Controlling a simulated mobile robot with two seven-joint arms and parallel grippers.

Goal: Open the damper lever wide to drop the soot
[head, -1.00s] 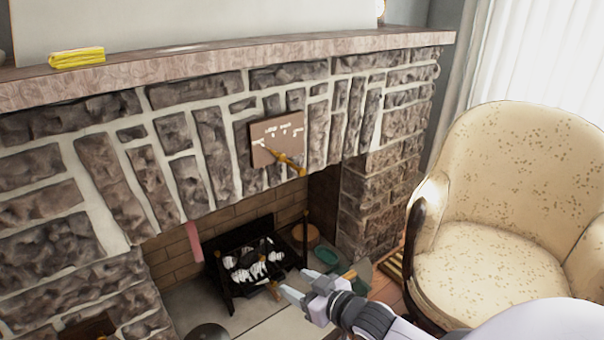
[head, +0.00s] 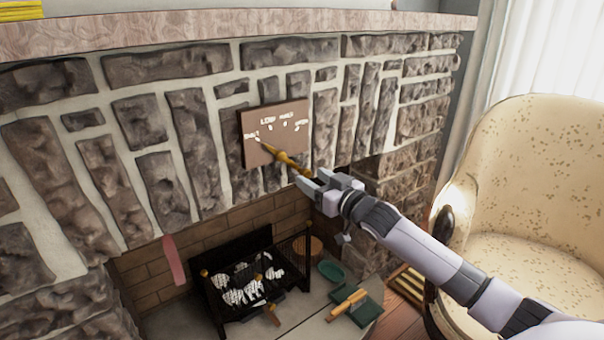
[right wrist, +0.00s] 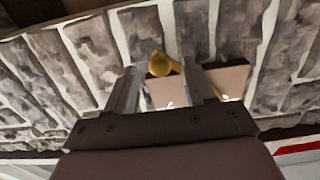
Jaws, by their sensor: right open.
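The damper lever (head: 286,162) is a brass rod on a brown square plate (head: 250,128) on the stone fireplace front. Its upper-left tip points to the leftmost white mark, and its other end slants down to the right. The plate has several white labels; one seems to read LOW. My right gripper (head: 313,180) is open at the lever's lower-right end. In the right wrist view the lever's round brass knob (right wrist: 163,65) shows between the two open fingers, near their tips. I cannot tell whether they touch it. My left gripper is out of view.
Below is the firebox with a black grate (head: 236,308) holding pale logs. A green dustpan and brush (head: 352,300) lie on the hearth at right. A cream armchair (head: 530,170) stands close to my right arm. The mantel (head: 200,30) runs above.

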